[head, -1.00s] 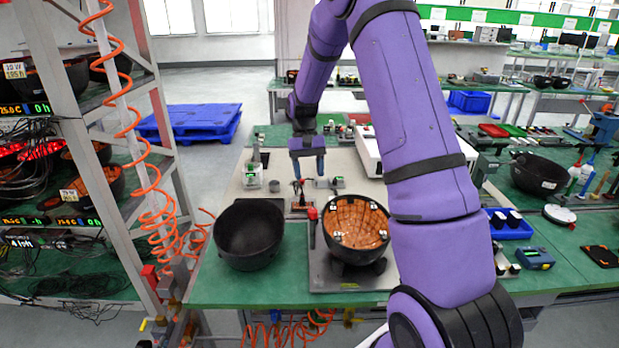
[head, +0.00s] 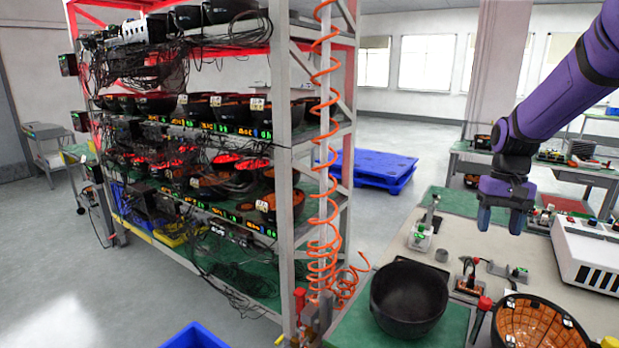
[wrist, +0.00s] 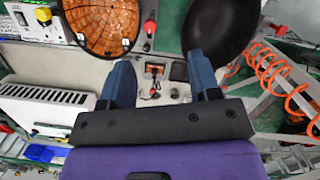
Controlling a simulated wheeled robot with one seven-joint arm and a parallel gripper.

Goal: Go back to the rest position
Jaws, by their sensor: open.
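My gripper (head: 502,219) is at the end of my purple arm at the right of the head view. It hangs above the workbench (head: 456,206), fingers pointing down. In the wrist view its two blue fingers (wrist: 160,88) are wide apart with nothing between them. A black bowl (head: 409,298) stands on the bench below and left of the gripper. A bowl with an orange, tiled-looking inside (head: 530,328) is at the lower right, partly cut off. Both bowls also show at the top of the wrist view.
A tall rack (head: 285,180) with several bowls, cables and lit displays fills the left. A coiled orange hose (head: 325,170) hangs at its near post. A white finned box (head: 588,252) stands on the bench at right. A blue pallet (head: 372,168) lies on the floor behind. Open floor shows at left.

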